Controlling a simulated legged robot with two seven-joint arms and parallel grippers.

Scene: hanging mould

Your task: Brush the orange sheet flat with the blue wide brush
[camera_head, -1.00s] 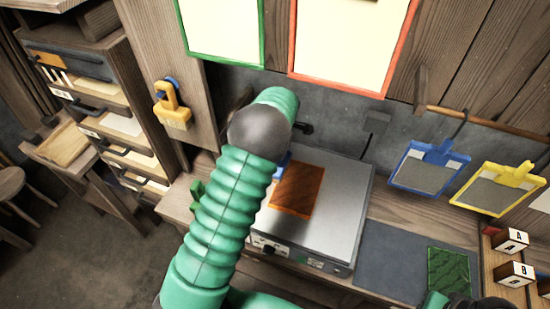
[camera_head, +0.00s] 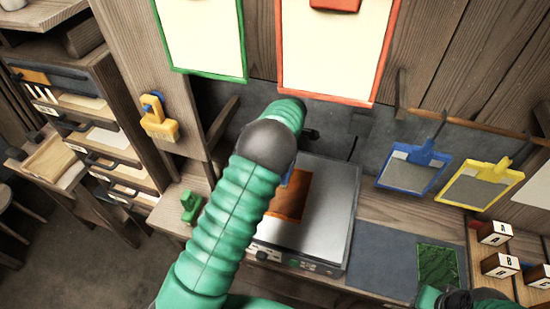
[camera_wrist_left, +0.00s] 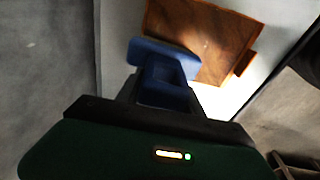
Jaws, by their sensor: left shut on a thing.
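The orange sheet (camera_head: 291,197) lies on the pale top of a flat machine (camera_head: 329,205), partly hidden by my left arm in the head view. It also shows in the left wrist view (camera_wrist_left: 205,38), with a small orange tab at its right edge. My left gripper (camera_wrist_left: 165,98) is shut on the blue wide brush (camera_wrist_left: 164,60). The brush head overlaps the sheet's near left edge in the wrist view; I cannot tell whether it touches. Only a blue sliver of the brush shows in the head view. My right gripper (camera_head: 475,299) is cut off at the bottom edge.
A dark mat (camera_head: 385,250) with a green sheet (camera_head: 437,265) lies right of the machine. Blue (camera_head: 411,168) and yellow (camera_head: 480,185) framed pieces hang from a rod. Lettered blocks (camera_head: 497,233) stand far right. A green object (camera_head: 190,206) sits left of my arm.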

